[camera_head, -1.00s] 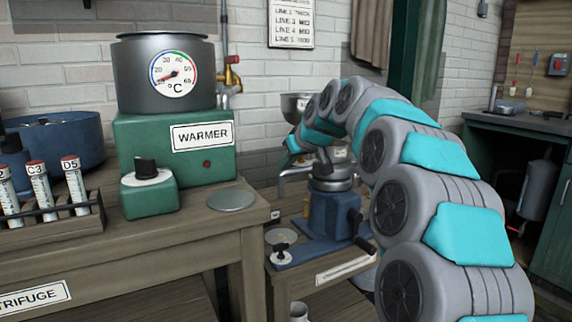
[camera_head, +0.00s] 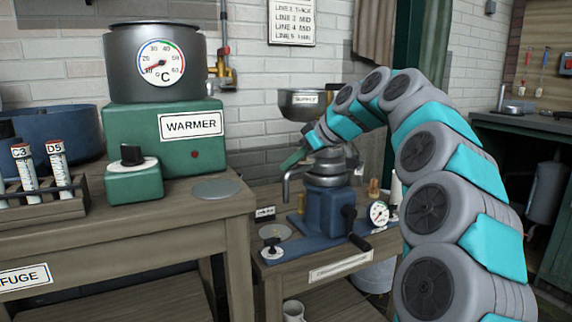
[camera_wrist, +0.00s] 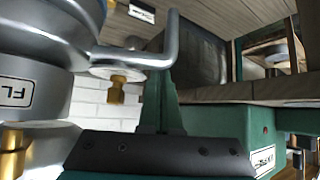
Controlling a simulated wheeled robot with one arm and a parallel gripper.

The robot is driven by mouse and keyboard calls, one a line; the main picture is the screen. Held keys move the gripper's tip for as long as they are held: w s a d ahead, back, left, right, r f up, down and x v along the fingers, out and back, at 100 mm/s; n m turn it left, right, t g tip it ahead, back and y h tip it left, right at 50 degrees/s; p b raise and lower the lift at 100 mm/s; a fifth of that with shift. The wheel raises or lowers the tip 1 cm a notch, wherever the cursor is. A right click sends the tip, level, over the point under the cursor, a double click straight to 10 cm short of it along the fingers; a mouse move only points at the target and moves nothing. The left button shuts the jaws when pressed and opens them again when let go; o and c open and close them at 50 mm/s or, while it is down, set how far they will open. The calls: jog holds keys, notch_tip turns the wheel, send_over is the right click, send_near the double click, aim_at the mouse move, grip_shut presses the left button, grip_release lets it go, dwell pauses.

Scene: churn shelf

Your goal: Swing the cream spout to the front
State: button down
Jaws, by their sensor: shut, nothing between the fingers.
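The separator (camera_head: 328,208) stands on the lower bench, with a blue body, a side crank and metal bowls on top. A bent metal spout (camera_head: 287,183) leaves its bowl towards the left and turns down at the end. No label naming it is readable. In the wrist view the spout (camera_wrist: 150,57) shows close up, with a brass screw (camera_wrist: 117,88) by its root. My gripper (camera_head: 292,158) is shut and empty just above the spout's outer part. In the wrist view my green fingers (camera_wrist: 163,85) reach beside the spout's bend; I cannot tell whether they touch it.
A supply hopper (camera_head: 305,103) sits above the separator. The taller bench at left holds the green warmer (camera_head: 163,135), a knob box (camera_head: 133,177) and a tube rack (camera_head: 45,207). A small dial gauge (camera_head: 379,213) and a black knob (camera_head: 272,247) are beside the separator.

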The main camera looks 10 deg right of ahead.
jog(key=shift+s+d+f, duration=0.1)
jog(key=shift+s+d, duration=0.05)
jog(key=shift+s, duration=0.05)
jog(key=shift+s+d+b, duration=0.35)
jog(key=shift+s+d, duration=0.15)
jog(key=shift+s, duration=0.2)
jog(key=shift+s+d+b, duration=0.45)
jog(key=shift+s+d, duration=0.7)
jog(key=shift+d, duration=0.1)
jog(key=w+a+r+p, duration=0.2)
jog(key=a+r, duration=0.1)
jog(key=s+d+r, duration=0.3)
jog(key=d+r, duration=0.2)
jog(key=d, duration=0.1)
jog(key=shift+s+d+r, duration=0.3)
jog(key=shift+s, duration=0.05)
